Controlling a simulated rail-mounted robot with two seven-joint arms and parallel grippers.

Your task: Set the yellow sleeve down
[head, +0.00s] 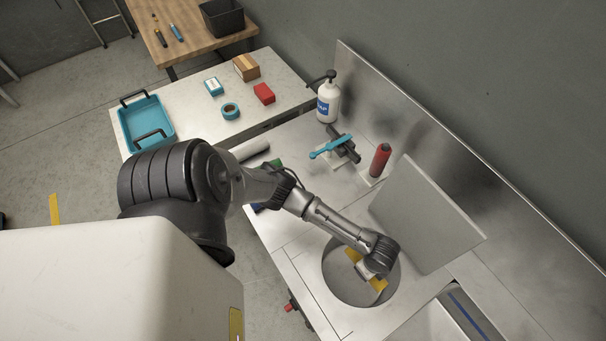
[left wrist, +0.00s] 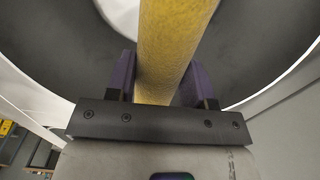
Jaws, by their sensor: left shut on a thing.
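The yellow sleeve shows in the head view (head: 379,284) at the round grey well (head: 345,288) in the metal counter, partly hidden by my left gripper (head: 368,272). In the left wrist view the sleeve (left wrist: 172,45) runs up from between the purple fingers of my left gripper (left wrist: 155,82), which are shut on it. The curved grey wall of the well surrounds the sleeve there, with a white surface at the top. I cannot tell whether the sleeve touches the bottom of the well. My right gripper is in neither view.
A flat grey panel (head: 425,215) stands upright beside the well. A red cylinder (head: 380,160), a cyan-handled tool (head: 330,147) and a white pump bottle (head: 328,100) stand farther back. A trough (head: 435,322) lies right of the well. A blue tray (head: 148,122) is on the left table.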

